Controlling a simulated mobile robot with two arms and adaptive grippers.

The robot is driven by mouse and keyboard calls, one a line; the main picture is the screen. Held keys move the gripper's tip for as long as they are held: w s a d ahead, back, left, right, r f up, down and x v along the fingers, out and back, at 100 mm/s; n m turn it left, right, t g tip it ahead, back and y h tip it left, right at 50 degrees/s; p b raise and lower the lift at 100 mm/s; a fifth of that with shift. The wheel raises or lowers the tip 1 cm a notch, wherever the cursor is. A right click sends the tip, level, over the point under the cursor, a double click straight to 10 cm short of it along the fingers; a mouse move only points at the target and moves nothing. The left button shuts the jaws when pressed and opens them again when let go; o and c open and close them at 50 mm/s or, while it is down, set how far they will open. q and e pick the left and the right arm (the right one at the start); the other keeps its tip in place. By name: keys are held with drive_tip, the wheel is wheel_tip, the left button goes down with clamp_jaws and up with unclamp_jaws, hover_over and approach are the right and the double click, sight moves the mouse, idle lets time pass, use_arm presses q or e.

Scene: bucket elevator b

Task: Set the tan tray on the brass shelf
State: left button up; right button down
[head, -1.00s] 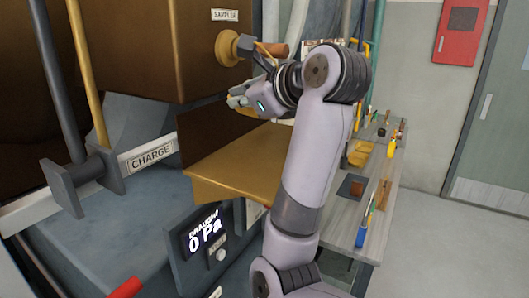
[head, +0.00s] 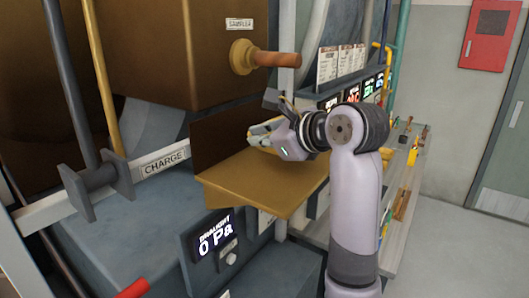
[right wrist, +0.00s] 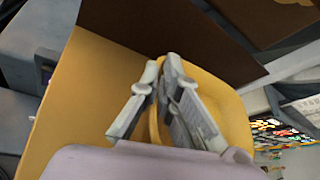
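The brass shelf (head: 235,178) juts out flat below the dark brown opening, above the draught display. It also fills the left of the right wrist view (right wrist: 75,95). My right gripper (head: 257,135) is low over the shelf, reaching in from the right. In the right wrist view its fingers (right wrist: 163,65) are close together across the rim of the tan tray (right wrist: 222,92), which has a rounded edge. The tray is over the shelf; whether it touches is unclear. In the head view my gripper mostly hides the tray. My left gripper is out of view.
The sampler's wooden handle (head: 277,60) sticks out above my right gripper. A brown plate (head: 222,135) stands at the shelf's back edge. A workbench (head: 410,225) with tools lies to the right. The shelf's front left part is bare.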

sight(260, 172)
wheel_tip(260, 172, down, 4)
drive_tip(key=shift+p, duration=0.6)
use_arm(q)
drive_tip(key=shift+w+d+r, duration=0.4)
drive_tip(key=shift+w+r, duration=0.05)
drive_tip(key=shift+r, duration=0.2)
use_arm(e)
drive_tip(key=shift+f, duration=0.15)
drive_tip(key=c, duration=1.8)
unclamp_jaws()
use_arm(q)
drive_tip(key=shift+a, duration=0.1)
